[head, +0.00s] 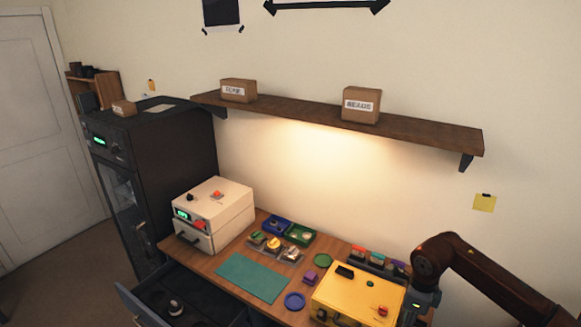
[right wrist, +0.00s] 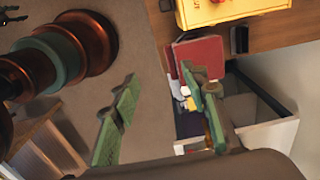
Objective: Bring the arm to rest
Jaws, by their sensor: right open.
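My right arm (head: 447,255) comes in from the right in the head view, bent over the right end of the workbench. Its wrist hangs down past the yellow box (head: 345,293), and its gripper is hidden or out of frame there. In the right wrist view my right gripper (right wrist: 158,75) is open, with its two green-padded fingers well apart and nothing between them. The yellow box (right wrist: 232,8) shows at the top of that view, beyond the fingertips. I cannot make out my left gripper in either view.
The wooden workbench (head: 222,257) carries a white box (head: 213,215), a teal mat (head: 252,278), small trays and parts. A drawer (head: 205,304) stands open at the front left. A shelf (head: 300,112) hangs above. An open bin (right wrist: 268,120) lies beyond the right fingers.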

